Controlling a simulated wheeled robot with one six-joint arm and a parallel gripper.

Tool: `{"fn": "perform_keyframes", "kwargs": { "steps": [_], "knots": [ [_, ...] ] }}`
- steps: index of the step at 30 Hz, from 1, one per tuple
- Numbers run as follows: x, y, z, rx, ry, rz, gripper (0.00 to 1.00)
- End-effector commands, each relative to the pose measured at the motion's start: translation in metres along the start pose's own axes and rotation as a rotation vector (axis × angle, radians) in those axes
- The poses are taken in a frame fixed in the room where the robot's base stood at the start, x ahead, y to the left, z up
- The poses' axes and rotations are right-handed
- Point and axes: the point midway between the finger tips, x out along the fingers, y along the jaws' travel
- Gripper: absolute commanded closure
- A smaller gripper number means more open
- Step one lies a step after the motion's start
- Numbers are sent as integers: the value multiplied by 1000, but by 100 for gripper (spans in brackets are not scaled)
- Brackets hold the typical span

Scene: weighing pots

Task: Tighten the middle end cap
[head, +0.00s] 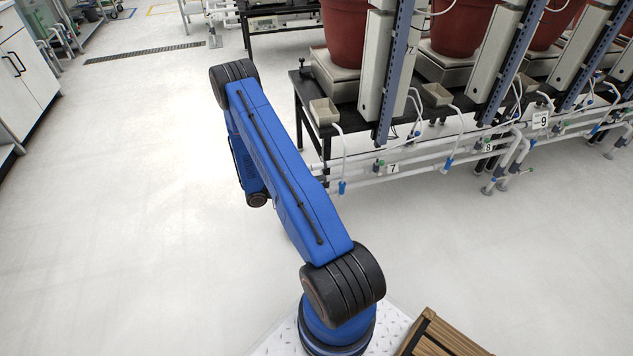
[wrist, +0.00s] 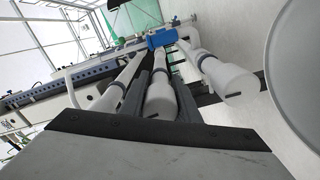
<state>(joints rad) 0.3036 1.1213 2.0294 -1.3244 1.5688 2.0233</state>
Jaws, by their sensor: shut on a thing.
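In the wrist view, three white pipe ends with end caps point toward the camera. The middle end cap (wrist: 160,102) lies between the dark fingers of my gripper (wrist: 161,88), which is shut on it. The left end cap (wrist: 104,101) is just beside the left finger, and the right end cap (wrist: 230,82) stands apart to the right. Each cap face carries a dark slot or mark. I cannot tell how far the middle cap is screwed on. In the head view my gripper is hidden, and these caps cannot be made out.
In the wrist view, a blue fitting (wrist: 162,38) sits behind the pipes and a large pale round surface (wrist: 297,65) fills the right edge. In the head view, a black table (head: 311,121) bears red pots (head: 345,32) on scales, with white pipes below.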

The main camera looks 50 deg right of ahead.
Motion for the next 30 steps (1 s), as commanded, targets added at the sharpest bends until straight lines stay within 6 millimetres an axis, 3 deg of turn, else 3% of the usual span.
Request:
{"fn": "perform_keyframes", "kwargs": {
  "steps": [12,26,27,29,30],
  "knots": [
    [-1,-1,1,148,0,-1,93],
    [-1,-1,1,160,0,-1,94],
    [-1,-1,1,160,0,-1,66],
    [-1,-1,1,160,0,-1,53],
    [0,-1,1,160,0,-1,53]
  ]
}}
